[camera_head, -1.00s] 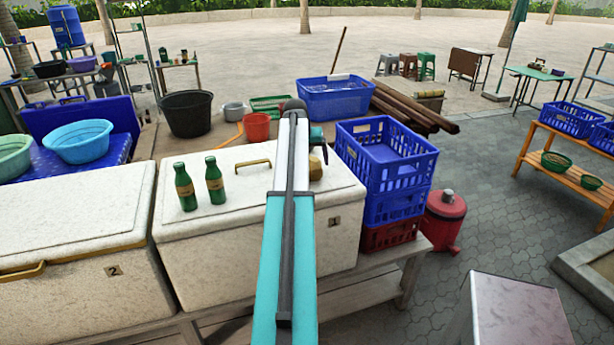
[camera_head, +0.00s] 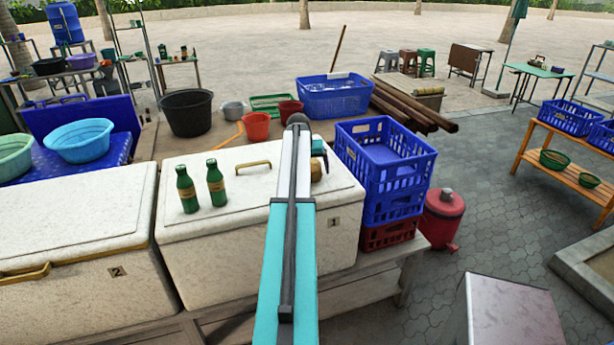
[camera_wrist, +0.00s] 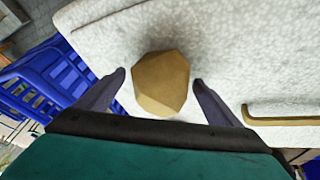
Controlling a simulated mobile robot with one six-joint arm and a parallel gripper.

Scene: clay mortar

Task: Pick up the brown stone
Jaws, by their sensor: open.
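The brown stone (camera_wrist: 161,84) is a faceted, tan-brown lump on the white lid of the cooler box (camera_wrist: 215,45). In the wrist view it lies between my gripper's two open fingers (camera_wrist: 159,78), with a gap visible on each side. In the head view, the stone (camera_head: 316,170) shows partly beside my arm, near the right end of the cooler lid marked 1. My gripper (camera_head: 320,152) is just above it there, mostly hidden behind my arm.
Two green bottles (camera_head: 201,186) stand on the same lid to the left. A brass handle (camera_wrist: 285,114) is near the gripper. Stacked blue crates (camera_head: 385,165) stand close on the right. A second cooler (camera_head: 70,215) is at left.

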